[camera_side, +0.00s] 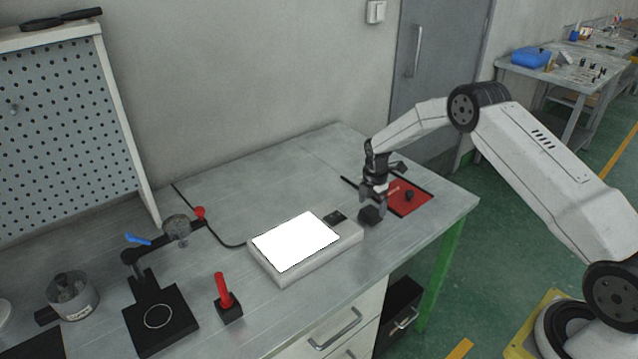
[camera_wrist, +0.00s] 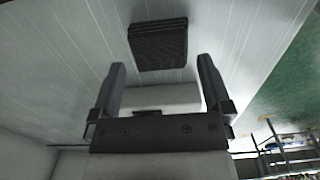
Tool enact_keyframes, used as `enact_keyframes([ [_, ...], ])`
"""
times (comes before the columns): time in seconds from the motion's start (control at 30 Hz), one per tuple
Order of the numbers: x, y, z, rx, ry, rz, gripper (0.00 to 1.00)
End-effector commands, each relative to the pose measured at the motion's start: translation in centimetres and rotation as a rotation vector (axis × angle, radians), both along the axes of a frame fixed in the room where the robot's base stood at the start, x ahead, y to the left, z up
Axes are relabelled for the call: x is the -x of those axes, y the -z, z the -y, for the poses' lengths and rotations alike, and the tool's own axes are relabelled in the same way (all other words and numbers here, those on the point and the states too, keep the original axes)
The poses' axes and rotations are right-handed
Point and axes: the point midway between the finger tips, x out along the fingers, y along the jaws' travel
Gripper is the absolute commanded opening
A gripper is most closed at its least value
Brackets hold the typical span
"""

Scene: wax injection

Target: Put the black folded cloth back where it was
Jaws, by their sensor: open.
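The black folded cloth (camera_side: 371,215) lies on the grey metal table to the right of the white light box. It also shows in the wrist view (camera_wrist: 158,45), as a dark ribbed square just beyond my fingertips. My gripper (camera_side: 374,201) is above the cloth in the side view, pointing down. In the wrist view its two fingers (camera_wrist: 160,66) are apart, with nothing between them. The cloth appears clear of both fingers. The exact height gap is hard to tell.
The light box (camera_side: 352,235) with a bright panel is left of my gripper. A red mat (camera_side: 421,200) with a small black object lies to the right, near the table's edge. A red-handled tool (camera_side: 223,290), a black stand (camera_side: 160,318) and a metal pot (camera_side: 72,296) stand farther left.

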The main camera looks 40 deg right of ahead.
Motion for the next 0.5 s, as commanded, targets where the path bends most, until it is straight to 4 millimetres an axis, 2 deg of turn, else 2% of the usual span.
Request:
enact_keyframes([
  [0.3, -0.1, -5.1, 0.0, 0.000, 0.000, 0.001, 1.00],
  [0.5, -0.1, -7.6, 0.0, 0.000, 0.000, 0.001, 1.00],
])
